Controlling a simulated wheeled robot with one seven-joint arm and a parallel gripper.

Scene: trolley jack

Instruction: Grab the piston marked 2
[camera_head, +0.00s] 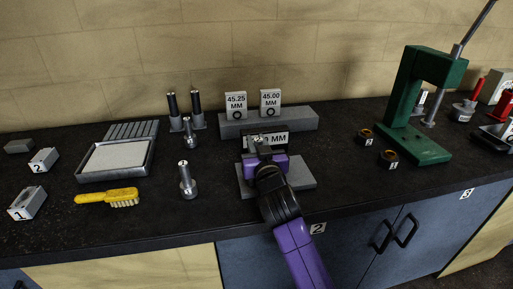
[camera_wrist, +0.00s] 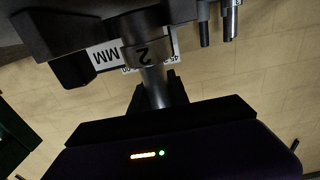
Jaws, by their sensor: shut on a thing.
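The piston marked 2 (camera_wrist: 146,54) is in the wrist view, a grey metal head with a shaft below it in the picture. My gripper (camera_wrist: 157,92) is shut around its shaft. In the head view my gripper (camera_head: 264,157) is over the grey plate (camera_head: 303,175) at the middle of the bench, and a small part of the piston shows at its tip. I cannot tell from these frames whether the piston touches anything beneath it. A black-on-white MM sign (camera_head: 279,139) stands just behind it, partly covered.
Two similar metal pieces stand to the left, one nearer (camera_head: 187,183) and one farther (camera_head: 190,134). A yellow brush (camera_head: 108,197) and a tray (camera_head: 115,157) lie farther left.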

